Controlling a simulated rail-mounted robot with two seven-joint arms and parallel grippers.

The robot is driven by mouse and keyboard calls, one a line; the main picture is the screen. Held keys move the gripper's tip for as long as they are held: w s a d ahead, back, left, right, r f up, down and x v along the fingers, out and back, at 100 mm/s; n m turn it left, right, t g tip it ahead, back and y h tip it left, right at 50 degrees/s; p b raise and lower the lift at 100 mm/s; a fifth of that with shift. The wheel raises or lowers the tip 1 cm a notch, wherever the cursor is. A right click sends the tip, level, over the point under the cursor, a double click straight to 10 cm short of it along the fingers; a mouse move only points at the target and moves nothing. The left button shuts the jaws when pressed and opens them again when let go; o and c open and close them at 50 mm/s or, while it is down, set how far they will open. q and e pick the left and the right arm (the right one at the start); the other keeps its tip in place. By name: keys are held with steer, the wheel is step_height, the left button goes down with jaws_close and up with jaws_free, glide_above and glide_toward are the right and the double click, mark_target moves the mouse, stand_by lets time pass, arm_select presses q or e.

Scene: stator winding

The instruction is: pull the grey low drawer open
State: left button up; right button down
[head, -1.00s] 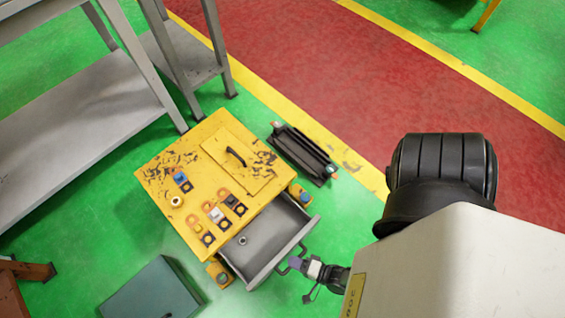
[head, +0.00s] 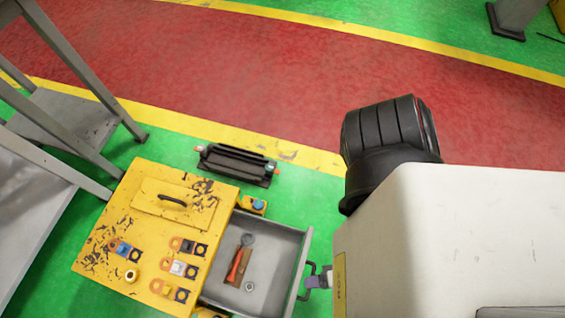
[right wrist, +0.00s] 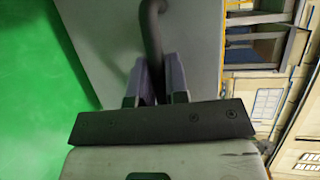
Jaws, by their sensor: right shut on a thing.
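The grey low drawer (head: 278,260) stands open from the side of the yellow cabinet (head: 150,222) in the head view. A red-handled tool (head: 237,266) and a small ring (head: 249,287) lie inside it. My right gripper (head: 311,281) is at the drawer's outer front. In the right wrist view, its fingers (right wrist: 155,88) are shut on the dark bar handle (right wrist: 152,40), in front of the grey drawer front (right wrist: 100,35). My left gripper is not in view.
Several buttons and switches sit on the cabinet top, with a black handle (head: 173,201) on its plate. A black device (head: 238,163) lies on the green floor behind. Grey shelving (head: 75,125) stands at the left. My white arm covers the right side.

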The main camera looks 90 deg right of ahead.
steer(key=c, duration=1.4)
jaws_free()
steer(key=shift+o, duration=1.3)
steer(key=shift+s, duration=0.1)
steer(key=p+v, duration=0.1)
steer(key=v, duration=1.2)
steer(key=shift+s, duration=0.3)
steer(key=shift+r, duration=0.15)
